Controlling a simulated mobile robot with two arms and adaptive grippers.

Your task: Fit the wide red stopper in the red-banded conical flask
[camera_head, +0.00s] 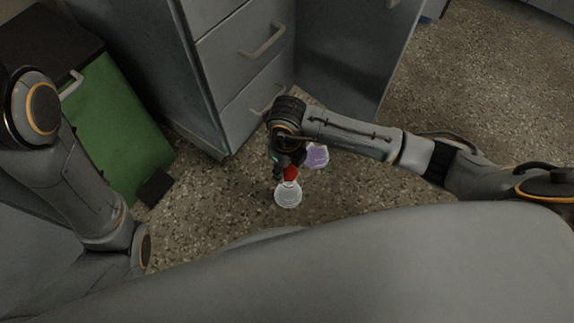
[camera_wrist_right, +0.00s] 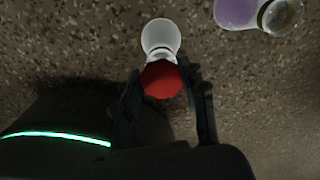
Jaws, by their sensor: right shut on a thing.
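The red stopper (camera_head: 291,173) is between the fingers of my right gripper (camera_head: 285,168), which is shut on it. In the right wrist view the stopper (camera_wrist_right: 161,79) shows as a red disc between the two dark fingers of the right gripper (camera_wrist_right: 160,92). A clear conical flask (camera_head: 288,195) stands on the floor directly below the stopper in the head view. In the right wrist view the flask (camera_wrist_right: 161,36) lies just beyond the stopper, its neck partly hidden by it. I cannot tell whether the stopper touches the neck. My left gripper is out of view.
A second conical flask with purple contents (camera_head: 317,156) stands close behind and right of the clear one; it also shows in the right wrist view (camera_wrist_right: 238,12). Grey drawers (camera_head: 245,60) and a green-sided cabinet (camera_head: 115,125) stand behind. Speckled floor is free at right.

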